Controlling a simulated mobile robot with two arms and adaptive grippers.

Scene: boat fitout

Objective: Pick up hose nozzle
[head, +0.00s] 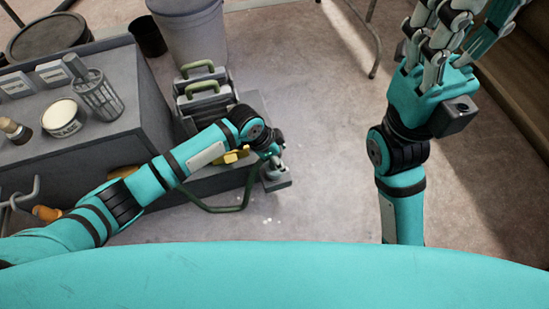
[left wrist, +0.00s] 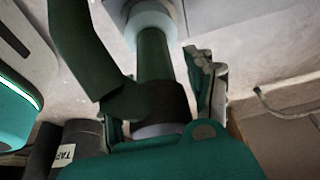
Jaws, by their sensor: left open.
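A dark green tubular piece with a pale collar, which looks like the hose nozzle (left wrist: 153,58), shows in the left wrist view. It stands between the fingers of my left gripper (left wrist: 165,95), which is open around it. I cannot tell whether they touch. In the head view my left gripper (head: 273,165) points down beside the grey step, with its fingers mostly hidden under the wrist. A dark green curved tube (head: 215,208) runs low to it. My right gripper (head: 440,30) is raised at the upper right, with its fingers spread and empty.
A grey bench (head: 125,135) at left carries a mesh cup (head: 98,95), a round tin (head: 62,117) and boxes. Grey cases with green handles (head: 205,95) stand behind my left wrist. A grey bucket (head: 190,35) is at the back. The floor at centre right is clear.

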